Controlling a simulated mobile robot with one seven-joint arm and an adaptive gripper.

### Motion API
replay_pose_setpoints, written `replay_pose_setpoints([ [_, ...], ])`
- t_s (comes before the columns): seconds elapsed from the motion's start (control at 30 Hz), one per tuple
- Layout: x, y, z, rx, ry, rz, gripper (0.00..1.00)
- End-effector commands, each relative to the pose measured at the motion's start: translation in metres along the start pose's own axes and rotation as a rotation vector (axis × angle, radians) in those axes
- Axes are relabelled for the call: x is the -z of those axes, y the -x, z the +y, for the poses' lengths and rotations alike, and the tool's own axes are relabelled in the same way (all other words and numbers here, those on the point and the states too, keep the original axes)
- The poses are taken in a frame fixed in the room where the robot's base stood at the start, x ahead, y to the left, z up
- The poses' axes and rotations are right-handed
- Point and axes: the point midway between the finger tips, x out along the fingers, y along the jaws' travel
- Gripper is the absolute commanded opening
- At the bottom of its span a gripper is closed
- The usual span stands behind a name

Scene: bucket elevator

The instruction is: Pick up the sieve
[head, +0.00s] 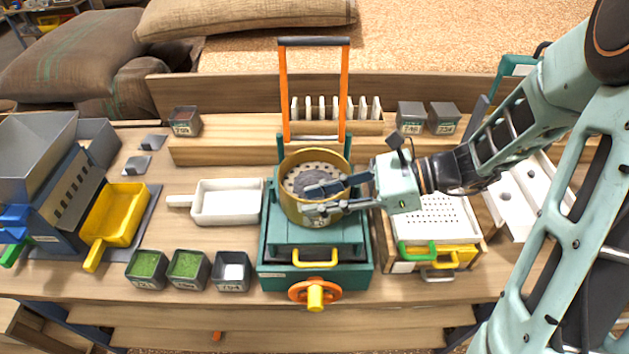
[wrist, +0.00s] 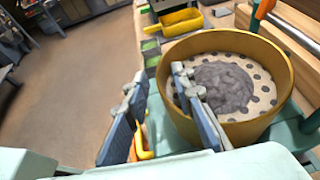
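The sieve (head: 292,207) is a round brass-coloured pan with a pale, hole-dotted bottom. It sits on the teal machine (head: 318,236) in the middle of the bench. A dark grey heap lies in it, seen clearly in the wrist view, where the sieve (wrist: 262,55) fills the right. My gripper (head: 305,199) reaches in from the right at the sieve's near right side. In the wrist view my gripper (wrist: 158,80) is open, one finger over the inside of the sieve and one outside, with the near wall between them. Contact with the wall cannot be told.
An orange upright handle (head: 284,95) rises behind the sieve. A white scoop tray (head: 228,202) stands left, and a white perforated tray (head: 440,219) right. Small bins (head: 188,268) line the front left. A yellow scoop (head: 115,215) lies farther left.

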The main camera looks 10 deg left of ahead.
Motion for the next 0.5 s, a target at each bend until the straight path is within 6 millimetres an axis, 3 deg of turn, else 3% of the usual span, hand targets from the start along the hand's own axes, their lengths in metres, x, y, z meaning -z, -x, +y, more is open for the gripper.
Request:
replay_pose_setpoints([
  [0.07, 0.0000, 0.0002, -0.0001, 0.000, 0.000, 0.000, 0.23],
  [0.27, 0.0000, 0.0005, -0.0001, 0.000, 0.000, 0.000, 0.01],
  [0.5, 0.0003, 0.0007, -0.0001, 0.001, 0.000, 0.000, 0.00],
])
